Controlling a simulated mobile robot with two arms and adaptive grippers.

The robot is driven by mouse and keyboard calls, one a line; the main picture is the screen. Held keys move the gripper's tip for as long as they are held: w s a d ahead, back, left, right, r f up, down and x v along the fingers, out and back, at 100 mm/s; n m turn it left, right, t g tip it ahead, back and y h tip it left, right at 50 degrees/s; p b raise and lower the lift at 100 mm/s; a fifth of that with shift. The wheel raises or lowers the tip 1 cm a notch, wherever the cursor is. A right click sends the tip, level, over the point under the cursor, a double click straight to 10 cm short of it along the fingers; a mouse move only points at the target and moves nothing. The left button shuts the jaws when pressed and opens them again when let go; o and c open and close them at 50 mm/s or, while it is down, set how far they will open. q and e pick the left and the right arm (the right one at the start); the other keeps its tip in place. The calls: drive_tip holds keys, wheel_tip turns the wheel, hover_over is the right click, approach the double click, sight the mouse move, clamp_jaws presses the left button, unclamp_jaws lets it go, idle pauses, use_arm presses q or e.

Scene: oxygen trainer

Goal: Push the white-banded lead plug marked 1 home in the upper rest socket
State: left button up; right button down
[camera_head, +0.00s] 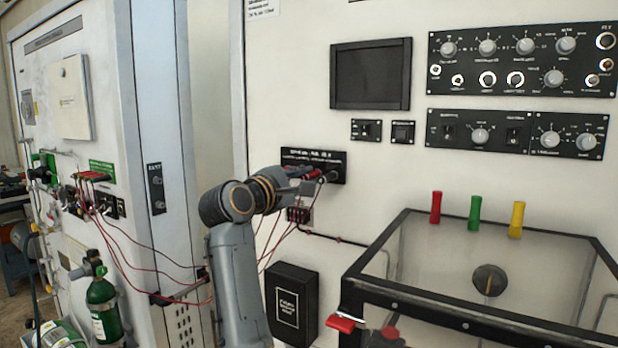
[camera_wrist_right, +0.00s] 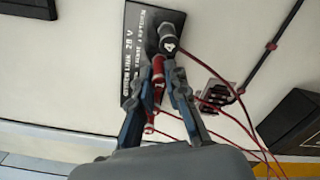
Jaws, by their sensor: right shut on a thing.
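A black link panel (camera_head: 335,158) is on the white wall; it also shows in the right wrist view (camera_wrist_right: 135,100). My right gripper (camera_wrist_right: 167,88) is shut around a red lead plug marked 1 (camera_wrist_right: 158,84), close against the panel face. The head view shows this gripper (camera_head: 312,184) at the panel's lower edge, partly covering it. A dark-banded plug marked 4 (camera_wrist_right: 168,42) sits at the panel just beyond my fingertips. The fingers hide the sockets behind the plug, so how deep plug 1 sits cannot be told. My left gripper is not in view.
Red leads (camera_wrist_right: 232,118) hang from the plugs beside my fingers. A small terminal block (camera_wrist_right: 218,94) is on the wall nearby. A black box (camera_head: 292,302) is mounted below. A clear-topped chamber (camera_head: 430,222) with red, green and yellow pegs stands at right.

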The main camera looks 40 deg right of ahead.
sight(304, 178)
drive_tip(key=shift+a, duration=0.15)
drive_tip(key=shift+b+v, duration=0.95)
drive_tip(key=shift+v, duration=1.45)
drive_tip(key=shift+s, duration=0.1)
drive_tip(key=shift+p+x, duration=0.8)
drive_tip(key=shift+x, duration=0.9)
drive_tip(key=shift+w+d, duration=0.2)
drive_tip(key=shift+d, duration=0.3)
drive_tip(key=shift+a, duration=0.15)
